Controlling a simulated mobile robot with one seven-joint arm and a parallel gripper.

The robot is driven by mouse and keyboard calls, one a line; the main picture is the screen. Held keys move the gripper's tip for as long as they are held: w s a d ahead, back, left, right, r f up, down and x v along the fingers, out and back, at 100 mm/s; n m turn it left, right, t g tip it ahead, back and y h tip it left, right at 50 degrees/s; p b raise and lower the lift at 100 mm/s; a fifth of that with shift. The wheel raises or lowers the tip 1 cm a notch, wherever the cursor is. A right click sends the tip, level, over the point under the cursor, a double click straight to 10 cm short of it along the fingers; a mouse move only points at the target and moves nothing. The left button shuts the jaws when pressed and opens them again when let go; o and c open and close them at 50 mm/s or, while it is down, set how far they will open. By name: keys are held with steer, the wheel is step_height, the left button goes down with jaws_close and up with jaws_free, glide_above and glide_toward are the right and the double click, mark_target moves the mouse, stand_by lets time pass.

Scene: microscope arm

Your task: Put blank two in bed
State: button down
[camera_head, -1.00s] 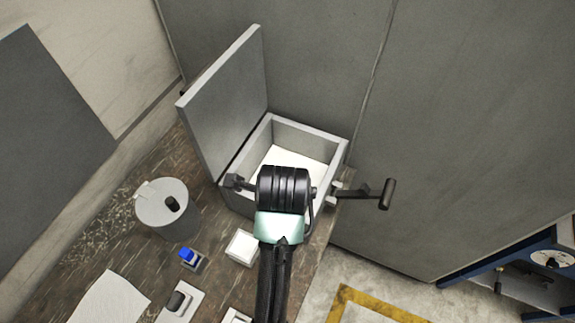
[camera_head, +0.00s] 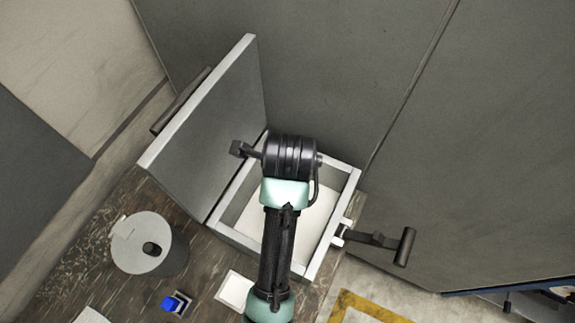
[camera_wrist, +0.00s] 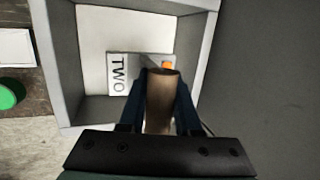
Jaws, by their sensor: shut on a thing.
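Blank two (camera_wrist: 120,75) is a pale plate marked TWO, seen in the wrist view with a small orange patch beside the lettering. A brown upright cylinder (camera_wrist: 160,105), apparently its handle, stands between my fingers. My gripper (camera_wrist: 160,82) is shut on that cylinder. The plate shows over the white floor of an open grey box (camera_head: 345,175), apparently the bed; whether it touches the floor I cannot tell. In the head view my arm hides the gripper and the blank.
The box lid (camera_head: 215,130) stands raised at left. A crank handle (camera_head: 404,246) sticks out at right. A grey canister (camera_head: 150,243), a blue button (camera_head: 173,302) and a small white square dish (camera_head: 236,290) are on the table. A wall rises behind the box.

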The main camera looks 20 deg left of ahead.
steer(key=f, duration=0.1)
steer(key=f+b, duration=0.1)
steer(key=shift+s+d+f+b, duration=0.15)
steer(key=shift+s+f+b, duration=0.15)
steer(key=shift+w+f, duration=0.1)
steer(key=shift+f, duration=0.3)
steer(key=shift+w+f+p, duration=0.15)
steer(key=shift+f+p, duration=0.5)
steer(key=shift+f, duration=4.45)
steer(key=shift+f, duration=0.15)
steer(key=c, duration=0.6)
jaws_free()
